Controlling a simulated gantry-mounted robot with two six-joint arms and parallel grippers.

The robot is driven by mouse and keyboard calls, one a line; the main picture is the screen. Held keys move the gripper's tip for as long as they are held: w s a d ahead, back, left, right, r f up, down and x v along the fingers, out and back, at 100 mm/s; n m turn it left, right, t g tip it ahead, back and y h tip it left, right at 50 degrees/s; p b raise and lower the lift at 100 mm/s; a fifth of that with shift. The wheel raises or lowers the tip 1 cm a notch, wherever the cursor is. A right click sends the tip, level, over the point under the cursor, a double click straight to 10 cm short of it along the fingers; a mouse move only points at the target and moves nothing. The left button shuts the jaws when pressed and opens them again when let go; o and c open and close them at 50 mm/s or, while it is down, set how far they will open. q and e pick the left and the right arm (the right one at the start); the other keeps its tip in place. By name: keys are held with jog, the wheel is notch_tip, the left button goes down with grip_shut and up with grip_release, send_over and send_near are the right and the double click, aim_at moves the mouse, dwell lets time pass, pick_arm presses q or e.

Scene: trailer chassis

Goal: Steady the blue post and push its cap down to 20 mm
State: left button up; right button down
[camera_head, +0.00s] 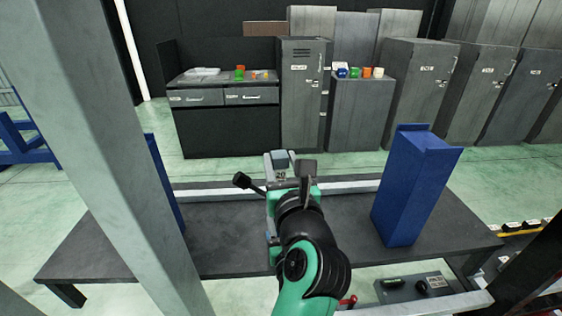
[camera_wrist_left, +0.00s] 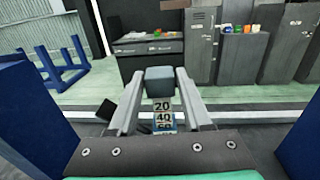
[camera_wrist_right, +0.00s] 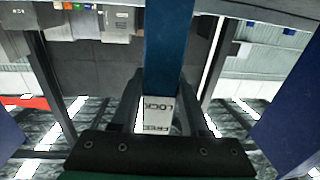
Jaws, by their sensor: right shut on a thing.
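The grey cap (camera_head: 279,159) stands at the middle of the bench in the head view, with a scale marked 20 below it. In the left wrist view the cap (camera_wrist_left: 160,80) lies between the fingertips of my left gripper (camera_wrist_left: 160,74), which look spread, with the 20, 40 and 60 marks below. I cannot tell whether they touch the cap. The blue post (camera_wrist_right: 168,45) shows in the right wrist view with my right gripper (camera_wrist_right: 163,104) shut on it, beside a white FREE/LOCK label (camera_wrist_right: 155,118). In the head view my left arm hides most of the post.
A large blue block (camera_head: 412,190) stands on the dark bench (camera_head: 225,235) at right, another (camera_head: 163,175) at left. A black-knobbed lever (camera_head: 243,181) sticks out left of the cap. A panel (camera_head: 420,285) lies below. Lockers (camera_head: 305,95) stand behind.

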pick_arm(q)
grip_shut()
dwell(1.1)
